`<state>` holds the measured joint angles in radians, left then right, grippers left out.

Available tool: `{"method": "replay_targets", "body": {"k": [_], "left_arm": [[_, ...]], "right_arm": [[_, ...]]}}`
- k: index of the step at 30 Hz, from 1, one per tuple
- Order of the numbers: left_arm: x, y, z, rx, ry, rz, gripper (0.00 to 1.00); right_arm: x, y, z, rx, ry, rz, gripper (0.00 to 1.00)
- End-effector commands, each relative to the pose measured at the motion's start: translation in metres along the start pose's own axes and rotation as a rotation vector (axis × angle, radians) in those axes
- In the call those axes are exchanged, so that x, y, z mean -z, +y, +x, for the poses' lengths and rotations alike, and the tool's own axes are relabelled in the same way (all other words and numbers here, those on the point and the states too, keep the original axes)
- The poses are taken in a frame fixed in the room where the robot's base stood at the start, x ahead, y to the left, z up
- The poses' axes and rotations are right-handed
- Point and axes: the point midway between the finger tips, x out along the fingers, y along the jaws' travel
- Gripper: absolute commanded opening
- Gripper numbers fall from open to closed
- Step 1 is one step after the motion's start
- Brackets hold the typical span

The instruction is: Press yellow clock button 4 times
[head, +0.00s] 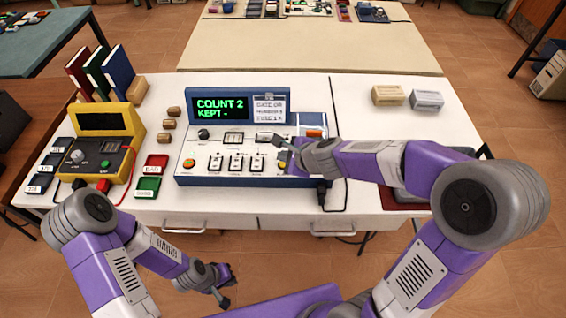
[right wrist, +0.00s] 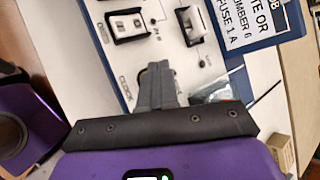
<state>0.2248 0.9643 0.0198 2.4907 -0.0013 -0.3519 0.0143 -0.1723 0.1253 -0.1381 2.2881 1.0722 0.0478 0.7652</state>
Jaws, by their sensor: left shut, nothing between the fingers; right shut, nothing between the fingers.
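The blue and white console (head: 215,180) stands on the white table, and its screen (head: 220,108) reads "COUNT 2" and "KEPT -". My right gripper (head: 277,142) is shut and empty over the right part of the console's panel. In the right wrist view its closed fingertips (right wrist: 158,72) are beside the printed word "CLOCK". The yellow clock button is not clearly visible; the fingers seem to cover it, and I cannot tell whether they touch it. My left gripper (head: 222,290) is shut and empty, low in front of the table.
Several white switches (head: 236,162) and an orange-red round button (head: 189,163) are on the panel. A note card (head: 270,108) is beside the screen. A yellow meter box (head: 100,145) and red and green trays (head: 150,175) stand left. Two small blocks (head: 388,95) (head: 426,100) lie right.

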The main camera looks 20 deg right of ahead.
Motion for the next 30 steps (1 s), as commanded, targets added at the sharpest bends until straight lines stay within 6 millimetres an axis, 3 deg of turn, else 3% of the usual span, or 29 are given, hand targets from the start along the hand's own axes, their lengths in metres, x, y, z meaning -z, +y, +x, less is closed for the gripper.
{"method": "replay_targets", "body": {"k": [30], "left_arm": [[0.0003, -0.0032, 0.0084, 0.000, 0.000, 0.000, 0.00]], "right_arm": [[0.0046, 0.0046, 0.0063, 0.000, 0.000, 0.000, 0.00]]}}
